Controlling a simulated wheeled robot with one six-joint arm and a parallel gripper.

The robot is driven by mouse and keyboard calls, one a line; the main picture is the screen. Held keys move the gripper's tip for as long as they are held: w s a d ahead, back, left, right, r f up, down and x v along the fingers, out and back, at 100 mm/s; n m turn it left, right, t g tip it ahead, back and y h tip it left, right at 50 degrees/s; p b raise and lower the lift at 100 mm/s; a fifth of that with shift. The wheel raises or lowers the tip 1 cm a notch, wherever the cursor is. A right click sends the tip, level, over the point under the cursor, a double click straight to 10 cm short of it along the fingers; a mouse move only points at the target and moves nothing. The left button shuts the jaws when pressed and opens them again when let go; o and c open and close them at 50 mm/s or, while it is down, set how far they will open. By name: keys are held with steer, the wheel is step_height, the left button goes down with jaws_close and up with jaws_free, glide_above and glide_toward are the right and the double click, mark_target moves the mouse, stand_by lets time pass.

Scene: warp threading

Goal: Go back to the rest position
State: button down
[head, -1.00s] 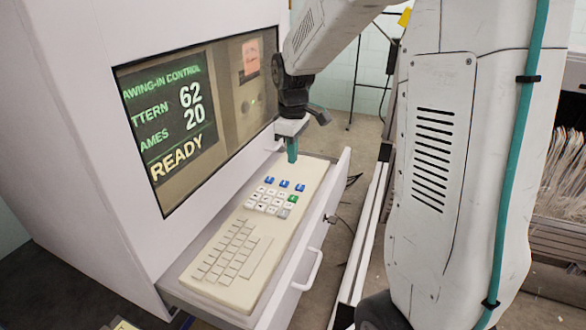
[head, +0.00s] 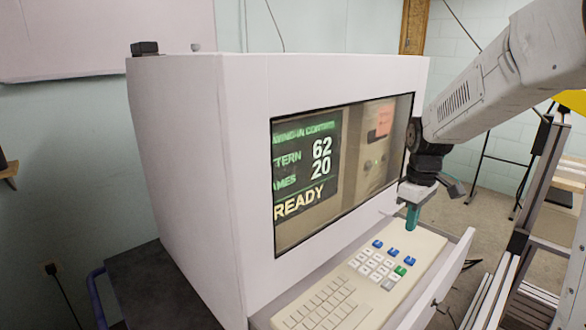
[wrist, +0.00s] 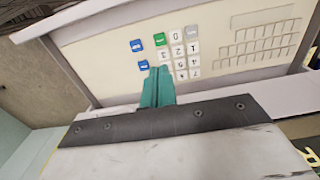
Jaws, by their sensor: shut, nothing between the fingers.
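My gripper (head: 412,216) is at the end of the arm, over the far end of the keyboard panel (head: 428,244) beside the screen. Its teal fingers are shut with nothing between them. In the wrist view the shut fingers (wrist: 158,88) point at the keypad, close to the blue keys and white number keys. I cannot tell whether the tips touch a key. The screen (head: 310,165) reads 62, 20 and READY.
The white console cabinet (head: 178,140) fills the middle of the head view. The open drawer (head: 455,262) holds the keyboard panel and juts out. A metal frame (head: 535,200) stands at the right. Grey floor (head: 490,228) shows between the drawer and the back wall.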

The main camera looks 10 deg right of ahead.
steer(key=s+a+r+m, duration=0.2)
steer(key=s+a, duration=0.1)
steer(key=s, duration=0.6)
steer(key=s+a+r+m, duration=0.2)
steer(key=s+a, duration=0.2)
steer(key=s, duration=0.5)
steer(key=s+a+r+m+t, duration=0.1)
steer(key=s+a, duration=0.3)
steer(key=s, duration=0.5)
steer(key=shift+r+m, duration=0.8)
steer(key=shift+r, duration=0.1)
stand_by(0.4)
